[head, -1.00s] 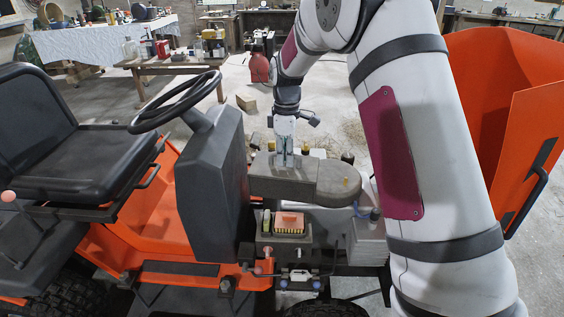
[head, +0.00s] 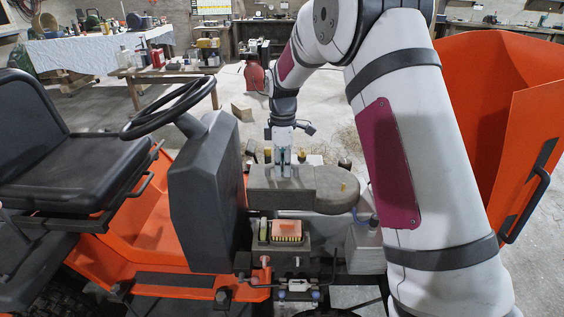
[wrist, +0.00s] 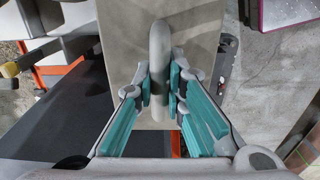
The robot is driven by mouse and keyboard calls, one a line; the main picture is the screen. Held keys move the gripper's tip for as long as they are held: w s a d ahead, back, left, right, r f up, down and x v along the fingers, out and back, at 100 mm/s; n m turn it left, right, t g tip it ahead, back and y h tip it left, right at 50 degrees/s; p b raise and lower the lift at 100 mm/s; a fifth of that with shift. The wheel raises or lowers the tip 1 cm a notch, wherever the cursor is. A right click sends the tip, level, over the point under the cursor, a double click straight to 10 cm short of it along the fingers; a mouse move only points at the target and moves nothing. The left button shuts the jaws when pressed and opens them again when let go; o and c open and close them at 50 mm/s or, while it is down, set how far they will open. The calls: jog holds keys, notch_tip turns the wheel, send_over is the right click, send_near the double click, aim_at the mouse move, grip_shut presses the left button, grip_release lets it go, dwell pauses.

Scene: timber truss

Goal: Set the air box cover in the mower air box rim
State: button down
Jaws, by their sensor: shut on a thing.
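The air box cover (head: 266,181) looks like a flat grey-beige slab with a raised bar handle, and it lies level in the head view. My gripper (head: 283,172) points down and is shut on the handle. In the wrist view the teal pads of my gripper (wrist: 171,88) flank the bar, and the cover (wrist: 197,35) spreads out beneath. The air box rim (head: 262,247) looks like the grey housing around a filter with an orange top and yellow pleats (head: 286,232), nearer the camera and below the cover. I cannot tell the gap between them.
The black steering column (head: 203,205) and the steering wheel (head: 180,105) stand left of the cover. A rounded grey part with a yellow knob (head: 343,187) is at its right. An orange raised panel (head: 505,120) stands far right. Several bottles stand on a bench behind.

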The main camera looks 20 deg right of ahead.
notch_tip(320, 180, down, 10)
jog(key=b, duration=0.3)
jog(key=shift+r+b, duration=0.25)
jog(key=shift+b, duration=0.1)
jog(key=shift+f, duration=0.1)
dwell(1.2)
jog(key=shift+f, duration=0.35)
jog(key=shift+f+b, duration=0.8)
jog(key=shift+f, duration=0.55)
jog(key=shift+f, duration=0.35)
jog(key=shift+f+b, duration=1.3)
jog(key=shift+f, duration=0.95)
jog(key=c, duration=2.1)
grip_release()
jog(key=shift+f, duration=0.1)
jog(key=o, duration=0.5)
jog(key=shift+o, duration=0.2)
